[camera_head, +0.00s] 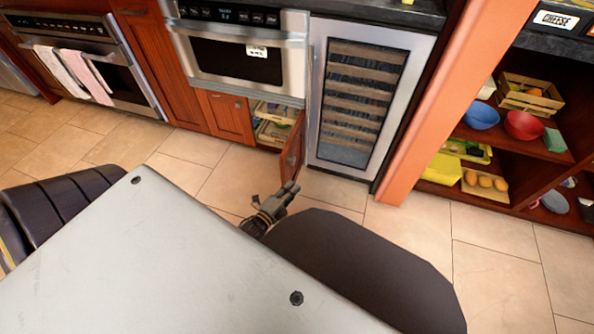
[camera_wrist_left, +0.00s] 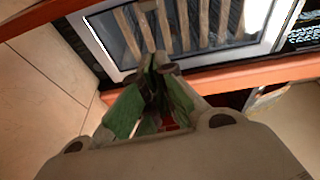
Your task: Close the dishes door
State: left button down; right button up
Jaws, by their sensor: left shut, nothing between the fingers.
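The dishes door, a small red-brown wooden door (camera_head: 292,146), stands swung out from the low cabinet under the microwave, beside the glass-front cooler. Its orange edge also crosses the left wrist view (camera_wrist_left: 245,74). The cabinet opening (camera_head: 273,122) beside it shows shelves with boxes of dishes or goods. My left gripper (camera_head: 291,187) is shut and empty, close to the lower outer end of the door. In the left wrist view its fingertips (camera_wrist_left: 158,64) overlap the door's edge; I cannot tell whether they touch it. My right gripper is not in view.
The glass-front cooler (camera_head: 362,95) stands right of the open door. The closed left cabinet door (camera_head: 228,115) and the microwave (camera_head: 240,55) are beside and above the opening. Open shelves with bowls (camera_head: 524,125) stand at far right. The tiled floor (camera_head: 190,165) in front is clear.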

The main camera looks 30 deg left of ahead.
pick_arm(q)
jog(key=shift+s+d+m+t+h, duration=0.1)
jog(key=shift+s+m+t+h, duration=0.25)
jog(key=shift+m, duration=0.15)
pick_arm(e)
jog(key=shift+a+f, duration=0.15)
pick_arm(q)
jog(key=shift+w+f, duration=0.1)
jog(key=w+b, duration=0.4)
jog(key=w, duration=0.6)
jog(key=a, duration=0.1)
jog(key=s+a+b, duration=0.1)
jog(key=a, duration=0.1)
jog(key=shift+s, duration=0.1)
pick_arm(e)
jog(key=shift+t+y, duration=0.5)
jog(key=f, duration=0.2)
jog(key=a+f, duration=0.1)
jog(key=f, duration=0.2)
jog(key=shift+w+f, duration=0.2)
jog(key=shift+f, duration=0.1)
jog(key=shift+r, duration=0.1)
